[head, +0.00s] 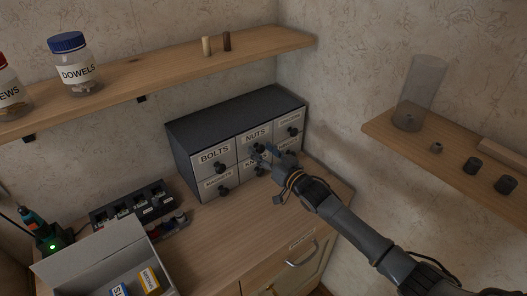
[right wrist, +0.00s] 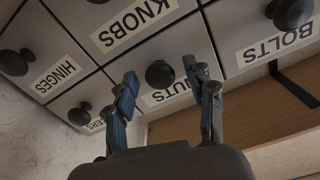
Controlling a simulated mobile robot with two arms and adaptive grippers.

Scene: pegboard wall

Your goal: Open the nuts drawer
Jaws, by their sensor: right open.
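The nuts drawer (head: 255,135) is the middle top drawer of a dark-topped grey cabinet (head: 236,116) and looks shut. It carries a white NUTS label and a round black knob. In the right wrist view, which is turned over, the nuts drawer's knob (right wrist: 160,74) sits between the two fingers, and the label is partly covered by a finger. My right gripper (head: 264,153) is open in front of this drawer; in the wrist view its fingers (right wrist: 165,90) stand on either side of the knob with gaps. My left gripper is not in view.
Neighbouring drawers include bolts (head: 213,157), knobs (right wrist: 140,20) and hinges (right wrist: 52,75). A wooden shelf (head: 180,75) with jars hangs above. Another shelf (head: 460,165) on the right holds a clear cylinder. A grey open box (head: 85,265) stands at front left. The worktop before the cabinet is mostly clear.

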